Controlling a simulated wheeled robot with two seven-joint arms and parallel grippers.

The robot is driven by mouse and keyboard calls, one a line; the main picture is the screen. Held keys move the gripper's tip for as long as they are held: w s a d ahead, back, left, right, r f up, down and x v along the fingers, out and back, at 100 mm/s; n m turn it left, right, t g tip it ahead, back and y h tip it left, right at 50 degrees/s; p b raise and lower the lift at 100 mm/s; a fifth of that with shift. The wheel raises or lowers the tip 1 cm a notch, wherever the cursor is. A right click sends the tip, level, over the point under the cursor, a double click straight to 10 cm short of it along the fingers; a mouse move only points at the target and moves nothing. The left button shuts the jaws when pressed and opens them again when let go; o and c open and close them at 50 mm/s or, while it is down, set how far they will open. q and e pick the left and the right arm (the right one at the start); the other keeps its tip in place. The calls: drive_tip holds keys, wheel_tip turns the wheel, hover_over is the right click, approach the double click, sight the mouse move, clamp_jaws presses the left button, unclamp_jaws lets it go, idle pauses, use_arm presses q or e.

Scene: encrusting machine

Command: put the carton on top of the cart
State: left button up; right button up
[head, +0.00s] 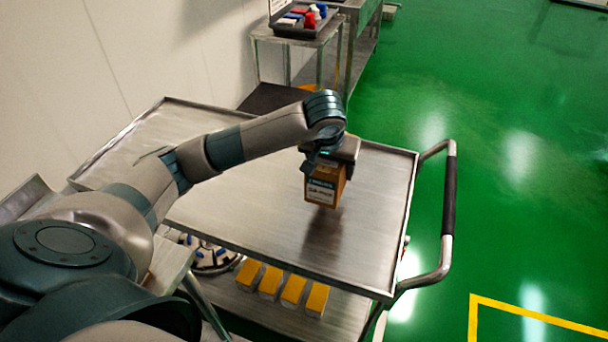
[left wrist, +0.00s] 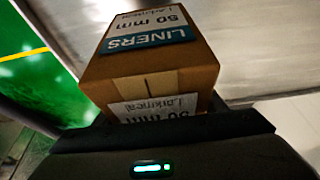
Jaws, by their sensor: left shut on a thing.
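The carton (head: 324,188) is a small brown box with a white and blue label. My left gripper (head: 330,165) is shut on its upper part and holds it upright over the right part of the cart's top. The carton also fills the middle of the left wrist view (left wrist: 150,75), where its label reads "LINERS 50 mm". The cart (head: 250,215) has a bare metal top with a raised rim. A dark shadow or reflection lies under the carton, and I cannot tell for sure whether its base touches the top. My right gripper is not in view.
The cart's lower shelf (head: 340,312) holds several yellow-topped boxes (head: 292,290) and a round item with blue parts. A black handle (head: 449,195) is at the cart's right. Behind stands a metal table with a dark tray (head: 303,24) of coloured items. The cart's top is otherwise clear.

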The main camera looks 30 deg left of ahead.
use_arm(q)
drive_tip(key=a+f, duration=0.1)
drive_tip(key=a, duration=0.1)
drive_tip(key=s+a+f+p, duration=0.1)
drive_tip(key=a+f+p, duration=0.1)
drive_tip(key=a, duration=0.1)
drive_tip(key=shift+s+a+f, duration=0.15)
drive_tip(key=shift+s+a, duration=0.1)
drive_tip(key=shift+a, duration=0.05)
drive_tip(key=shift+a+f, duration=0.2)
drive_tip(key=shift+a, duration=0.1)
drive_tip(key=shift+f, duration=0.1)
drive_tip(key=shift+s+d+f+p, duration=0.1)
drive_tip(key=shift+f+p, duration=1)
drive_tip(key=shift+f, duration=0.8)
